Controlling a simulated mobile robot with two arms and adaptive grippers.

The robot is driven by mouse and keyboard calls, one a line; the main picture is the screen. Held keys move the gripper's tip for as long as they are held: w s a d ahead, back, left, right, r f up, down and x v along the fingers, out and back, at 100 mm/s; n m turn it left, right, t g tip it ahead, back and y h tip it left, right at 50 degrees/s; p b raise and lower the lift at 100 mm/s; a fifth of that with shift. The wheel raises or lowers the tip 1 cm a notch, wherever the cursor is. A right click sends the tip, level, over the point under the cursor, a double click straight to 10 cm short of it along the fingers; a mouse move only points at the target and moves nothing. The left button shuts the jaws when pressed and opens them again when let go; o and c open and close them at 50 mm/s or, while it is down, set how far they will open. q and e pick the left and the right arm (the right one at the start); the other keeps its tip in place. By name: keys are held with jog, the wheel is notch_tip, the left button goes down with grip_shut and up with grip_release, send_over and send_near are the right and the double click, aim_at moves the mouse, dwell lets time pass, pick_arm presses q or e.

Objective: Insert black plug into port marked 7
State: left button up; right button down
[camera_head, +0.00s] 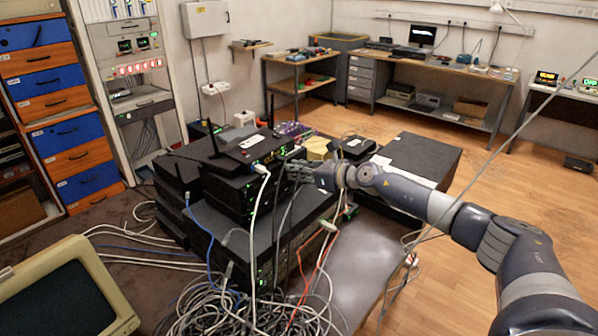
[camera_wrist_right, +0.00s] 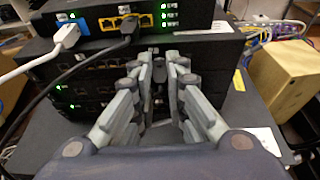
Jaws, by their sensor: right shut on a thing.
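My right gripper (camera_wrist_right: 158,66) is shut on a small dark thing between its fingertips, which looks like the black plug (camera_wrist_right: 158,77). The fingers hide most of it. The fingertips are close in front of the stacked black network boxes, just below the top router (camera_wrist_right: 95,22). In the head view the right gripper (camera_head: 297,171) is at the stack's right front side. Another black plug (camera_wrist_right: 128,27) with a black cable sits at the router's yellow ports (camera_wrist_right: 147,20). Port numbers are too small to read, so I cannot tell which port is 7. My left gripper is not in view.
A white plug (camera_wrist_right: 68,34) is in the router's blue port, its cable running left. Tangled cables (camera_head: 250,312) lie before the stack. A wooden box (camera_wrist_right: 277,82) stands right of it.

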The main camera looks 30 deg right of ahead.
jog(key=shift+w+a, duration=0.15)
jog(key=shift+w, duration=0.1)
dwell(0.7)
jog(key=c, duration=1.5)
grip_release()
jog(key=shift+c, duration=0.2)
jog(key=v, duration=1.2)
